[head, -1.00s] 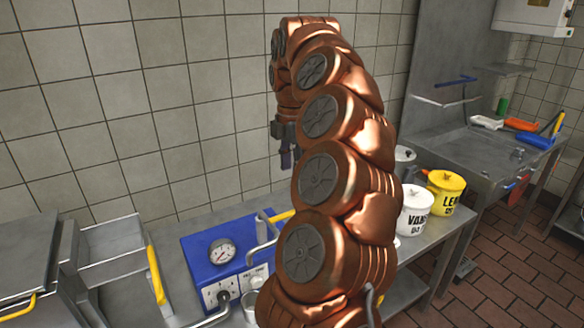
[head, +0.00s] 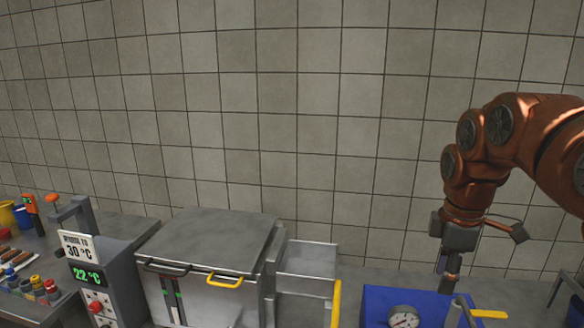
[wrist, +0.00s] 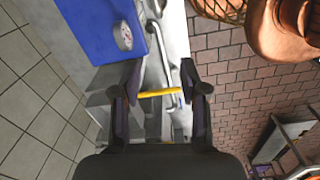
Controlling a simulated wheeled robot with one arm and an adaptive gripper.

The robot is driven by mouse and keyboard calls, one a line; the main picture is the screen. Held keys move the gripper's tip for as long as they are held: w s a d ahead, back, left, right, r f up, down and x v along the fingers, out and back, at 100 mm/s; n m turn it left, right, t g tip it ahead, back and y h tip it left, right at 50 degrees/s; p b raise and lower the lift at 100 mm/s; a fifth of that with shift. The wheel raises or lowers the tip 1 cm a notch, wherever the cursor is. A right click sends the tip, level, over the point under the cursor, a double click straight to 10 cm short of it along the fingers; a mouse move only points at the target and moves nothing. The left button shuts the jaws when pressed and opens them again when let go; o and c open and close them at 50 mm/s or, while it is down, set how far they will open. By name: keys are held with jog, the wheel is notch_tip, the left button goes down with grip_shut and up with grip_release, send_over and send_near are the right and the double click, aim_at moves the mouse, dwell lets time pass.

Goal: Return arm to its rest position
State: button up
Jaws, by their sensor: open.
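My copper arm (head: 500,130) reaches in from the right side of the head view and bends down at the wrist. My gripper (head: 449,280) points downward above the blue box with the round gauge, near the tiled wall. In the wrist view my gripper (wrist: 160,76) has its two dark fingers well apart, with nothing held between them. A yellow handle (wrist: 158,93) shows in the gap, beyond the fingers.
The blue gauge box (head: 375,300) stands at lower right. A steel lidded unit (head: 210,240) with a yellow handle stands left of it, then a grey machine (head: 92,255) reading 22 °C. Bottles and a yellow container (head: 7,214) are at far left. The wall above is bare.

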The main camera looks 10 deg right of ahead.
jog(key=s+a+f+m, duration=0.45)
jog(key=s+a, duration=0.35)
jog(key=a, duration=0.4)
jog(key=s+a+f+m+g, duration=0.2)
jog(key=s+a+f+m, duration=0.3)
jog(key=s, duration=0.7)
notch_tip(320, 180, down, 4)
jog(key=shift+s+f+m, duration=0.2)
jog(key=shift+s+m, duration=0.15)
jog(key=shift+m, duration=0.9)
